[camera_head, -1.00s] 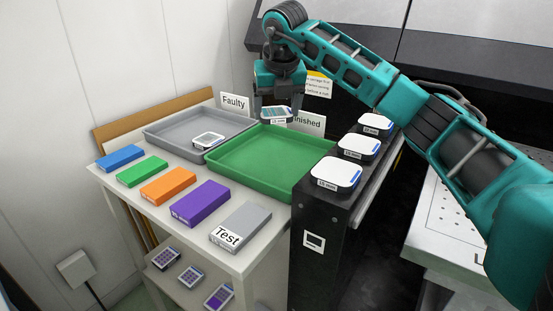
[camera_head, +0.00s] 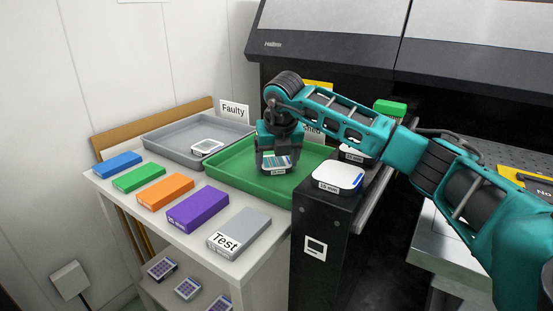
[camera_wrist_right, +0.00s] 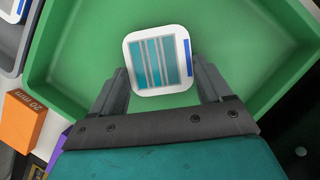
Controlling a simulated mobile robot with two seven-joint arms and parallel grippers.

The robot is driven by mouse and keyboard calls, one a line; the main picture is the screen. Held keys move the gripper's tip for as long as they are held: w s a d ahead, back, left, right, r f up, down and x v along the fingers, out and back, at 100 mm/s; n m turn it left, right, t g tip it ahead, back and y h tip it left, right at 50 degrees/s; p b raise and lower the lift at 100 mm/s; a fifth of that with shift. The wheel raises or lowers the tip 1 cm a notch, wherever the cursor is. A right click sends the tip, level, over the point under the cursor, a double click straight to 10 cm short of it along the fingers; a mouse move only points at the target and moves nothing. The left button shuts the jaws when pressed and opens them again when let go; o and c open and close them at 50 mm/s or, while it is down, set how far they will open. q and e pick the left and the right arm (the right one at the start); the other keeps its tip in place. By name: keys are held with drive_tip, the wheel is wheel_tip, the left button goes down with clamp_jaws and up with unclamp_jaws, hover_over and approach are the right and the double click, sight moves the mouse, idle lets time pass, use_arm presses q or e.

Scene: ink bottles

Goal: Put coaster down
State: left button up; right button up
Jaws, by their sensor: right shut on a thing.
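My right gripper (camera_head: 275,162) is shut on a white coaster (camera_head: 275,169) with a striped teal top. It holds the coaster over the green tray (camera_head: 222,174). In the right wrist view the coaster (camera_wrist_right: 160,60) lies between the two fingers (camera_wrist_right: 160,85), with the green tray floor (camera_wrist_right: 85,50) around and beneath it. I cannot tell whether the coaster touches the tray floor. My left gripper is not in view.
A grey tray (camera_head: 168,131) by the "Faulty" sign (camera_head: 235,111) holds one coaster (camera_head: 207,147). White coasters (camera_head: 338,177) stand on the black ledge at right. Blue, green, orange, purple (camera_head: 198,207) and grey "Test" (camera_head: 239,233) blocks line the table's front.

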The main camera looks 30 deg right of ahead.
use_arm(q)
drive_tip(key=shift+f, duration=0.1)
use_arm(e)
drive_tip(key=shift+f, duration=0.1)
drive_tip(key=o, duration=1.1)
drive_tip(key=shift+r, duration=0.4)
use_arm(q)
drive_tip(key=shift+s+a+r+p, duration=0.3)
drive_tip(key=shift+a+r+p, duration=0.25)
drive_tip(key=shift+p, duration=0.7)
use_arm(e)
drive_tip(key=v, duration=1.1)
drive_tip(key=shift+r, duration=0.25)
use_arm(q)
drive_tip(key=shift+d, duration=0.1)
use_arm(e)
drive_tip(key=shift+s, duration=0.15)
